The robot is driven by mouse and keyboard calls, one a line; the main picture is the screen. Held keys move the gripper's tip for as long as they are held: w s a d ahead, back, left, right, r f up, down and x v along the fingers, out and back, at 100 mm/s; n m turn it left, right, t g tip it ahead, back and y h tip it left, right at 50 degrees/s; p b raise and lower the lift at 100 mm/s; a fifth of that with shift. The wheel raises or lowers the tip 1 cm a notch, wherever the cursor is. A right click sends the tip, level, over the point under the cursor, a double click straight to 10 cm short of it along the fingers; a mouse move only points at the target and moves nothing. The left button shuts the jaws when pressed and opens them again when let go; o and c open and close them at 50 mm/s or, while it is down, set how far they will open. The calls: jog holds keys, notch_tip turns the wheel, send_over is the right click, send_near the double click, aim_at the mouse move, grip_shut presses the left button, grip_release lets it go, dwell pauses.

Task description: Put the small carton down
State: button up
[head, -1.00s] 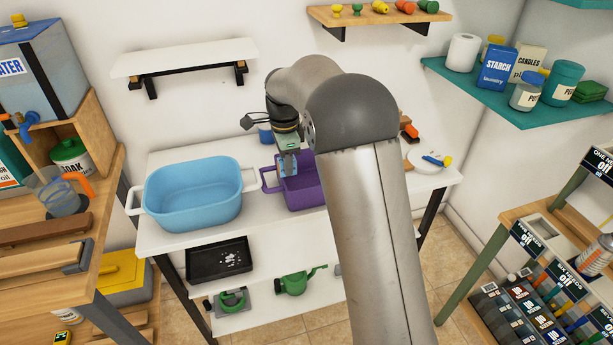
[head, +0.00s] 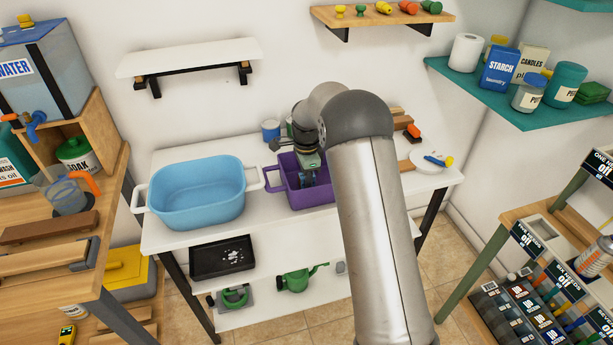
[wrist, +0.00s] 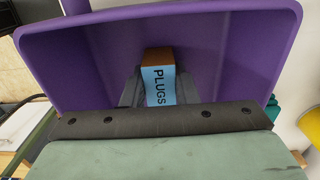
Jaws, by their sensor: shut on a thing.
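The small carton (wrist: 158,88) is light blue with a brown top and the word PLUGS on it. In the wrist view it stands between the two dark fingers of my gripper (wrist: 155,92), which is shut on it. Carton and fingers are within the purple tub (wrist: 90,65). In the head view my gripper (head: 309,178) reaches down into the purple tub (head: 318,197) on the white table. There the carton is mostly hidden by the gripper and the tub wall. I cannot tell whether the carton touches the tub floor.
A light-blue basin (head: 197,200) stands left of the purple tub on the white table (head: 190,237). A blue-and-white can (head: 270,131) stands behind the tub. A white plate (head: 430,163) lies at the right. A white wall shelf (head: 187,58) hangs above, empty.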

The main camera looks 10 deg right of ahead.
jog(key=shift+f, duration=0.2)
jog(key=o, duration=1)
notch_tip(320, 180, up, 12)
jog(key=s+r+n, duration=0.4)
jog(key=s+n, duration=0.1)
jog(key=s, duration=0.5)
jog(key=s+f+n, duration=0.1)
jog(key=s+n, duration=0.3)
jog(key=s, duration=0.5)
jog(key=s+f+n, duration=0.2)
jog(key=s+n, duration=0.2)
jog(key=s, duration=0.6)
jog(key=s+f+n, duration=0.1)
jog(key=s+n, duration=0.3)
jog(key=s, duration=0.6)
jog(key=shift+s+a+f+b, duration=0.2)
jog(key=shift+a+f+b, duration=0.15)
jog(key=shift+a+f, duration=0.05)
